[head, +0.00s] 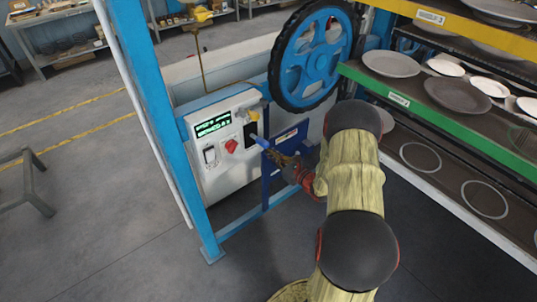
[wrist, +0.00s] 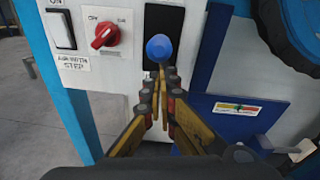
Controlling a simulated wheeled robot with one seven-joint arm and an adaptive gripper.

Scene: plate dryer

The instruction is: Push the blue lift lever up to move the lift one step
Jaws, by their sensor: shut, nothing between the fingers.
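The blue lift lever (wrist: 160,47) sticks out of a black slot on the white control panel (head: 210,172). In the head view the lever (head: 260,141) shows as a short blue rod pointing toward my gripper. My gripper (wrist: 164,74) is shut and empty, its fingertips just below the lever's round blue end in the wrist view. In the head view my gripper (head: 272,153) is at the lever's tip. I cannot tell whether the fingertips touch the lever.
A red knob (wrist: 105,34) and a white rocker switch (wrist: 60,29) sit left of the lever. A large blue handwheel (head: 313,55) is above, and a blue frame post (head: 160,120) stands left. Shelves with plates (head: 391,64) are at the right.

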